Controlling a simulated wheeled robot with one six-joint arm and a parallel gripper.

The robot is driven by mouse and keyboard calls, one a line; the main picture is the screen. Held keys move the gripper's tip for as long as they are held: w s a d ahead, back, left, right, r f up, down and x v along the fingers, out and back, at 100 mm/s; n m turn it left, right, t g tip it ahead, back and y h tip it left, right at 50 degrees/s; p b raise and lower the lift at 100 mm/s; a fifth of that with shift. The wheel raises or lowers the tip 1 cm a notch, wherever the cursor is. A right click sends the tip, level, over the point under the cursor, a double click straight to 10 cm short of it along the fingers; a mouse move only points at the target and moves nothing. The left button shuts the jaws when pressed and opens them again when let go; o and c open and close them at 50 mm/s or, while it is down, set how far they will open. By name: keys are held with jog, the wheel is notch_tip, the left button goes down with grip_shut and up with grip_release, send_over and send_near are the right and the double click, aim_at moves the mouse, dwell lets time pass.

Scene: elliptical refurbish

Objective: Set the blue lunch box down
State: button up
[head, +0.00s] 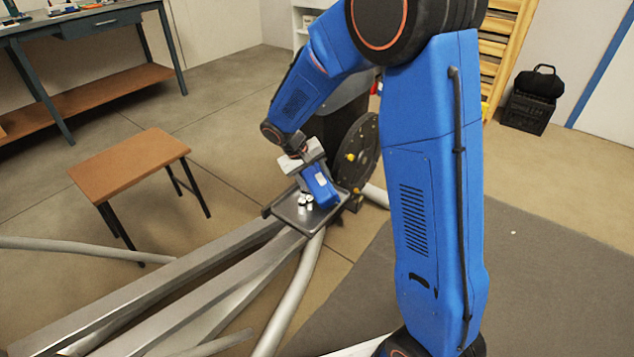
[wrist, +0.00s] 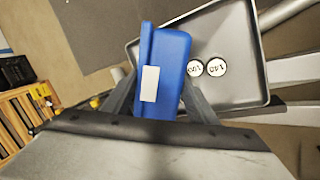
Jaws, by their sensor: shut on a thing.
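The blue lunch box (head: 319,186) is at the grey tray of the elliptical machine, with a white label on its side. In the wrist view the lunch box (wrist: 172,70) stands between the two fingers of my gripper (wrist: 155,100), which is shut on it. My gripper (head: 312,172) comes down from above in the head view. The lunch box overlaps the tray in both views; whether its underside touches the tray I cannot tell.
The grey tray (head: 279,209) has a raised rim. A brown-topped small table (head: 130,163) stands left. A dark round disc (head: 358,150) is behind the tray.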

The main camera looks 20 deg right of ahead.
jog(key=shift+f, duration=0.15)
jog(key=o, duration=1.5)
jog(key=shift+o, duration=0.2)
jog(key=v, duration=1.7)
jog(key=shift+r, duration=0.25)
